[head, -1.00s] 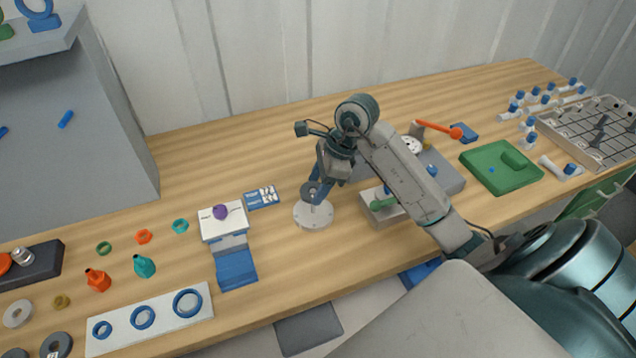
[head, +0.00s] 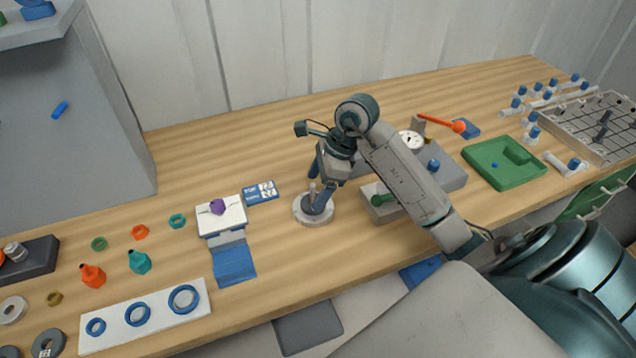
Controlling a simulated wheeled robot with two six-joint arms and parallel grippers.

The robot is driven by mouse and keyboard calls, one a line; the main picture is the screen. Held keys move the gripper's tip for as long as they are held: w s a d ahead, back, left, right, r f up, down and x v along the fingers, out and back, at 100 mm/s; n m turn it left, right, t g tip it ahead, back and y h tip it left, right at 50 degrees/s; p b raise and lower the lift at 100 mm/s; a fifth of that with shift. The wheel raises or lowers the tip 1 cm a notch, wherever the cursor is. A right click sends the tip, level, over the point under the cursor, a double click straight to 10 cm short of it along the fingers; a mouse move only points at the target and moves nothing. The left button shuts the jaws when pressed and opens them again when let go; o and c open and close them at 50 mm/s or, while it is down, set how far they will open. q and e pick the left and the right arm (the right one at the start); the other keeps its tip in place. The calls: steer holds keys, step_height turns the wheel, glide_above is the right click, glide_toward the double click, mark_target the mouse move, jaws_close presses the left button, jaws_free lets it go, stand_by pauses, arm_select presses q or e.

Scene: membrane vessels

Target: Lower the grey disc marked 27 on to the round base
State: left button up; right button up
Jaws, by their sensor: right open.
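The round base (head: 314,220) is a pale disc with an upright post, standing on the table at mid-picture. A dark grey disc (head: 317,208) lies on the base, around the post as far as I can see. Its marking is too small to read, and my right gripper partly hides it. My right gripper (head: 320,196) is open, pointing down at the disc, with its fingers close around the post and disc. My left gripper is out of view.
Several loose grey rings, one a dark ring (head: 48,343), lie at the lower left.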

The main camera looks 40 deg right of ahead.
steer(key=b+v, duration=0.2)
steer(key=v, duration=0.8)
steer(key=shift+d+r, duration=0.25)
steer(key=shift+r, duration=0.1)
steer(key=shift+s+r, duration=0.1)
